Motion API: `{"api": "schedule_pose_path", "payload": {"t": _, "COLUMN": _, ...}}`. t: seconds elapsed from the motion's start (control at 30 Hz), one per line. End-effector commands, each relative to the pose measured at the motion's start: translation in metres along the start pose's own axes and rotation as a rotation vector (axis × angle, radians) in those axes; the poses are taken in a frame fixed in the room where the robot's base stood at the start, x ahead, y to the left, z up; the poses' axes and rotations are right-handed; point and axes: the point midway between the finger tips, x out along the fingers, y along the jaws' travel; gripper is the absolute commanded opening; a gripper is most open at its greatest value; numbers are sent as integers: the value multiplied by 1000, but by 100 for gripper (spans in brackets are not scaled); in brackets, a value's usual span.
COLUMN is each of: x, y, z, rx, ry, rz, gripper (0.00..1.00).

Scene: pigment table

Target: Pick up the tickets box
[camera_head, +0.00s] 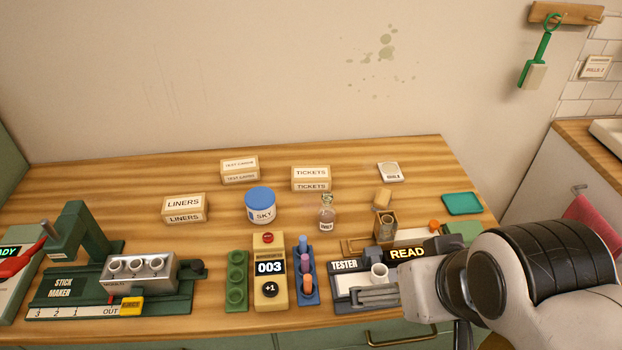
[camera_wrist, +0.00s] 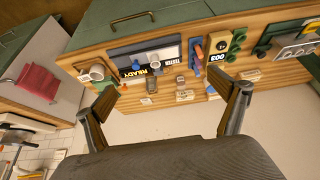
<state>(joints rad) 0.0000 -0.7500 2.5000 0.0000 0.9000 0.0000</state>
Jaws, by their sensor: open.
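The tickets box (camera_head: 311,179) is a small cream box with wooden-coloured edges, labelled TICKETS on its top and front. It stands on the table towards the back, right of the sky jar (camera_head: 260,206). In the wrist view, a small pale box (camera_wrist: 185,96) between my fingers' directions appears to be the same box, but its label is too small to read. My gripper (camera_wrist: 168,97) is open and empty, with its two fingers wide apart. It is well away from the box; in the head view my arm is at the lower right and the fingertips cannot be made out.
The liners box (camera_head: 184,208) and another cream box (camera_head: 239,169) stand to the left. A corked glass bottle (camera_head: 327,214) stands just in front of the tickets box. The tester (camera_head: 352,283), counter (camera_head: 269,272) and stick maker (camera_head: 70,295) line the front. The table behind the boxes is clear.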

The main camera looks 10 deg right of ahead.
Motion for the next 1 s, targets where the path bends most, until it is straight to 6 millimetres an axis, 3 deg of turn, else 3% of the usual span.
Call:
{"api": "schedule_pose_path", "payload": {"t": 0.37, "x": 4, "y": -10, "z": -16, "rx": -13, "ry": 12, "rz": -34, "gripper": 96}}
{"api": "schedule_pose_path", "payload": {"t": 0.57, "x": 14, "y": -30, "z": -49, "rx": -36, "ry": 41, "rz": -101, "gripper": 96}}
{"api": "schedule_pose_path", "payload": {"t": 1.0, "x": 48, "y": -75, "z": -142, "rx": -59, "ry": 144, "rz": -233, "gripper": 96}}
